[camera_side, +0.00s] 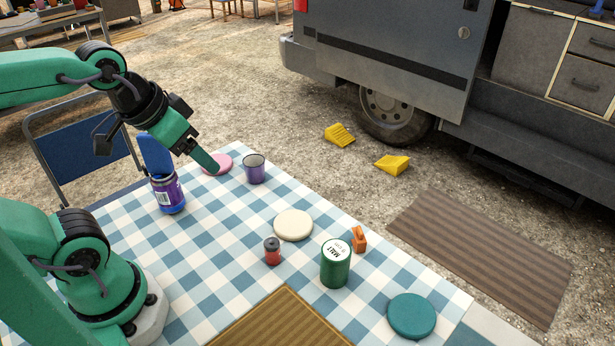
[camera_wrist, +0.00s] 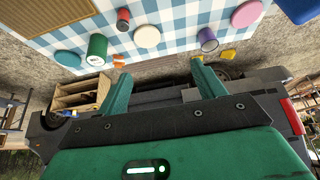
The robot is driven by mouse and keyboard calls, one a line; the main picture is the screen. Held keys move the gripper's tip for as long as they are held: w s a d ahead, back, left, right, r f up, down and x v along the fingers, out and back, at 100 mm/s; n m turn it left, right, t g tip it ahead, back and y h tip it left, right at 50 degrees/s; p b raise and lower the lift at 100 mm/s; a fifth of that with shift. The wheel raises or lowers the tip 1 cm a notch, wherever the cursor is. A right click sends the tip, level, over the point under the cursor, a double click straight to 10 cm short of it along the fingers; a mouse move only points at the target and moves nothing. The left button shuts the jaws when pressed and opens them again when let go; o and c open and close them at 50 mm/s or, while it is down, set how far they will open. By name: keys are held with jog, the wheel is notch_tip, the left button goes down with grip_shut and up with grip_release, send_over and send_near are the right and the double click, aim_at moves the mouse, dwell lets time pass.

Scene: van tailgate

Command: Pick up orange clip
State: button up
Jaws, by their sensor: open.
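The orange clip (camera_side: 359,240) stands on the checked tablecloth, just behind and right of the green MALT can (camera_side: 335,265). In the wrist view the small orange clip (camera_wrist: 118,57) shows beside the green can (camera_wrist: 97,48), near the table edge. My gripper (camera_side: 207,161) is above the far left part of the table, near the pink disc (camera_side: 218,164) and well away from the clip. In the wrist view my gripper (camera_wrist: 160,72) has its two fingers wide apart with nothing between them.
A red jar (camera_side: 272,251) and a cream disc (camera_side: 293,225) lie left of the can, a teal disc (camera_side: 411,316) to its right. A purple mug (camera_side: 254,169) and a purple-blue jar (camera_side: 167,193) stand near my gripper. A brown mat (camera_side: 280,325) lies in front.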

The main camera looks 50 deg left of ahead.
jog(key=c, duration=0.7)
jog(key=n+g, duration=0.5)
jog(key=n, duration=0.6)
send_over(360, 230)
jog(key=f, duration=1.4)
jog(key=shift+s+a+f, duration=0.2)
jog(key=shift+a+f, duration=0.05)
jog(key=shift+f, duration=0.05)
jog(key=shift+w+d+f+g, duration=0.15)
jog(key=shift+d+f+g, duration=0.1)
jog(key=shift+f+g, duration=0.1)
jog(key=shift+f, duration=1.3)
